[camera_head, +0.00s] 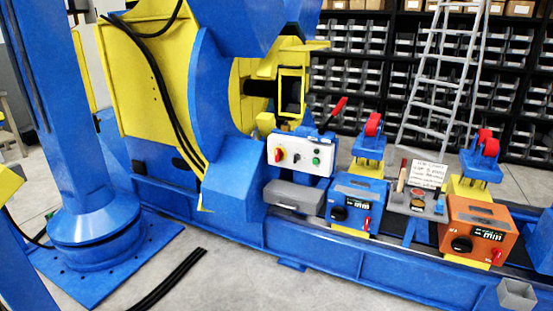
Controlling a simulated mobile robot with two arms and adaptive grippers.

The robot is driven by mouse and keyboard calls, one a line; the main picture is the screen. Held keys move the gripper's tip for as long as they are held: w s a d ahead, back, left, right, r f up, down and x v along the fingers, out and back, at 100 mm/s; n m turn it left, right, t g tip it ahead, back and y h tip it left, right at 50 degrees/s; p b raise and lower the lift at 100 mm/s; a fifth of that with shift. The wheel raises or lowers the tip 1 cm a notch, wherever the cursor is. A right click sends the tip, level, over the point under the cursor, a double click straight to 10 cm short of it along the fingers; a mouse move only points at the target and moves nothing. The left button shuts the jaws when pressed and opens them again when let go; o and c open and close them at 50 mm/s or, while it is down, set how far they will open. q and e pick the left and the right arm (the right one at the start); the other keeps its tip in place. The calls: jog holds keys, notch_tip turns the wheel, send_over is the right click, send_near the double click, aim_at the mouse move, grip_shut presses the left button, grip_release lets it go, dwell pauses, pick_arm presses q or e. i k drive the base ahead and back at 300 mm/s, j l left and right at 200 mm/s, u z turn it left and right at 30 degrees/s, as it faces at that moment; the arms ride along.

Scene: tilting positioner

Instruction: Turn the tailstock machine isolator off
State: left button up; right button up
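A white control panel (301,153) is mounted on the blue machine frame near the middle of the camera_head view. On its left side is a rotary switch (279,155) with a red knob on a yellow plate, which looks like the isolator. Its exact knob angle is too small to tell. The panel also has a small dark control (296,156) and a green button (316,161). A lever with a red handle (333,112) rises behind the panel's top right, tilted to the right. Neither of my grippers is in view.
A grey box (294,196) juts out below the panel. To the right on the blue rail stand a blue unit (355,203), a small tool tray (417,206) and an orange unit (479,230). A blue column (68,110) stands at left. Black cables (170,280) lie on the floor.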

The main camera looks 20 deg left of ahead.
aim_at(279, 154)
jog(key=i+j, duration=0.65)
jog(key=i, duration=0.15)
